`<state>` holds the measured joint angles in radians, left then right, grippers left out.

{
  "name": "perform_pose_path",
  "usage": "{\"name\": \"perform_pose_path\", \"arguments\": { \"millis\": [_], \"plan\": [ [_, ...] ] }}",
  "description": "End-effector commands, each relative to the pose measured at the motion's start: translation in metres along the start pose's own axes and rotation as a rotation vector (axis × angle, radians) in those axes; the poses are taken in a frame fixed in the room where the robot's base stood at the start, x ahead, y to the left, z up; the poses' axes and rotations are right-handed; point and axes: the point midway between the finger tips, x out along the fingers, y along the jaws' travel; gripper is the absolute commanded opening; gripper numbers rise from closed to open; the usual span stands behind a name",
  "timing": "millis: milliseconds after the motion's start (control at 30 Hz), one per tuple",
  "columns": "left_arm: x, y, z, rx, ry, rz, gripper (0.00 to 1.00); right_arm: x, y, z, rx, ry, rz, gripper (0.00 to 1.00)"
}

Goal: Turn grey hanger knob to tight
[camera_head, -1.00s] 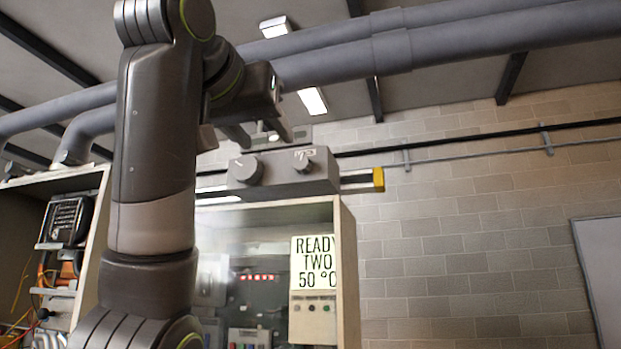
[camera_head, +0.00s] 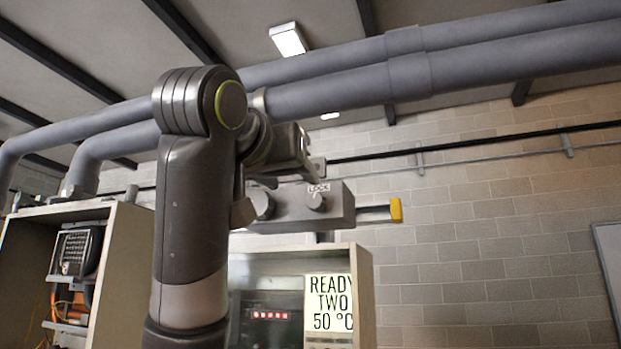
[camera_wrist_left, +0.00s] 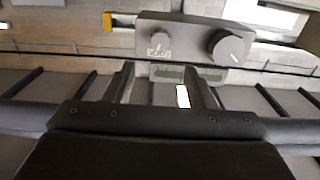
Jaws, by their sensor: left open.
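A grey hanger box (camera_head: 340,207) on a rail above the cabinet carries two grey round knobs. The larger knob (camera_head: 262,204) is on the left, partly hidden by my gripper; the smaller knob (camera_head: 317,201) is on the right, below a white label that seems to read LOCK. In the left wrist view the box is upside down, with the larger knob (camera_wrist_left: 229,47) at right and the smaller knob (camera_wrist_left: 158,38) at left. My left gripper (camera_head: 282,188) is open and empty, its fingers apart in front of the box. The fingers (camera_wrist_left: 163,84) appear to touch neither knob. My right gripper is out of sight.
A yellow end piece (camera_head: 395,210) tips the rail on the right. Thick grey pipes (camera_head: 480,70) cross above. Below stands an open cabinet (camera_head: 364,295) with a sign (camera_head: 330,302) reading READY TWO 50 °C.

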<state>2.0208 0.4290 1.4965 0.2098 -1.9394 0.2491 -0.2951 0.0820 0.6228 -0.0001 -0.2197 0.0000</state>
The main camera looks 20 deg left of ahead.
Motion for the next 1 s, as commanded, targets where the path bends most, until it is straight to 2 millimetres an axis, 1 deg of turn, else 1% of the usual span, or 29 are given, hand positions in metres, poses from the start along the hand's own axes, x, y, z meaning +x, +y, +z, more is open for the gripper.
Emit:
{"name": "perform_pose_path", "arguments": {
  "millis": [33,200,333,500,700,933,967,1000],
  "plan": [
    [0.013,0.0,-0.004,0.0,-0.006,0.0,0.49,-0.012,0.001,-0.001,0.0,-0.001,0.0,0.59],
    [0.048,-0.001,-0.004,0.0,-0.005,-0.001,0.49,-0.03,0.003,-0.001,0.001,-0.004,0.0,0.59],
    [0.07,0.0,-0.003,0.0,-0.005,0.0,0.49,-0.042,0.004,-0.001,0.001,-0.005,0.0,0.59],
    [0.089,0.0,-0.002,0.0,-0.002,-0.001,0.49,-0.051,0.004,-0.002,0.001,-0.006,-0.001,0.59],
    [0.097,0.0,0.0,-0.001,0.0,-0.001,0.49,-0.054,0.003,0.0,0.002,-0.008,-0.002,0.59],
    [0.097,0.0,0.001,-0.001,0.0,-0.001,0.49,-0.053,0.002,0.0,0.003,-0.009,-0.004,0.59],
    [0.097,0.0,0.001,-0.001,0.0,-0.001,0.47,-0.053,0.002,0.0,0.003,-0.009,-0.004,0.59],
    [0.097,0.0,0.0,-0.001,0.0,-0.001,0.41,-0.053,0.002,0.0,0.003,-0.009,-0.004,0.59]
  ]
}}
